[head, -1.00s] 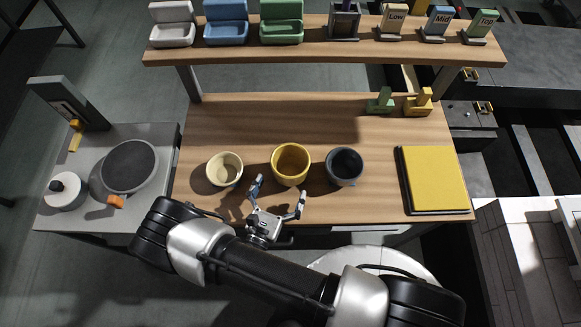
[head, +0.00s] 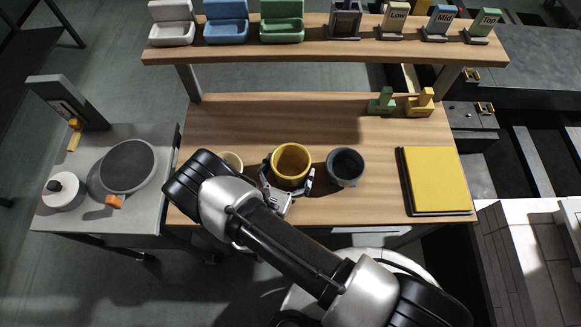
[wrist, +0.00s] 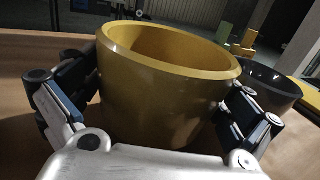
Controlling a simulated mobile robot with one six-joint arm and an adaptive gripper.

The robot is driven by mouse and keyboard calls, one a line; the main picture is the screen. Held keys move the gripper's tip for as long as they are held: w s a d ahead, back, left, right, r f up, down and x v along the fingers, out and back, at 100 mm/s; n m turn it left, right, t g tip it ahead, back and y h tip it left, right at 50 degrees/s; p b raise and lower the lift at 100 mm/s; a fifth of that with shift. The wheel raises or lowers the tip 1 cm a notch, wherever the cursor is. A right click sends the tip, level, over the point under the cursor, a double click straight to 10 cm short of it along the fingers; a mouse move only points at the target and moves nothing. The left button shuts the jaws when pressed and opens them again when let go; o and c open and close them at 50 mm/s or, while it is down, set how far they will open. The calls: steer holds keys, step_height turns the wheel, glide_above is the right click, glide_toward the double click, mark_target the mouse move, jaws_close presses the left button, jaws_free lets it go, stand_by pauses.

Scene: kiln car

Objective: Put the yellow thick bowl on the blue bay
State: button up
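The yellow thick bowl (head: 290,163) stands upright on the wooden table, in the middle of a row of three vessels. My gripper (head: 288,178) is at its near side with one finger on each side of it. The fingers are still spread about as wide as before. The wrist view shows the bowl (wrist: 165,90) large between the two fingers; whether they touch its wall is hard to tell. The blue bay (head: 226,32), an open blue box with a raised back, is on the raised shelf between a white and a green one, and looks empty.
A dark grey bowl (head: 345,167) stands close to the right; a cream bowl (head: 232,161) at left is partly hidden by my arm. The shelf (head: 320,52) overhangs the table's back. A yellow pad (head: 436,180) lies at right.

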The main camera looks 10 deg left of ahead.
steer(key=shift+r, duration=0.1)
steer(key=c, duration=1.2)
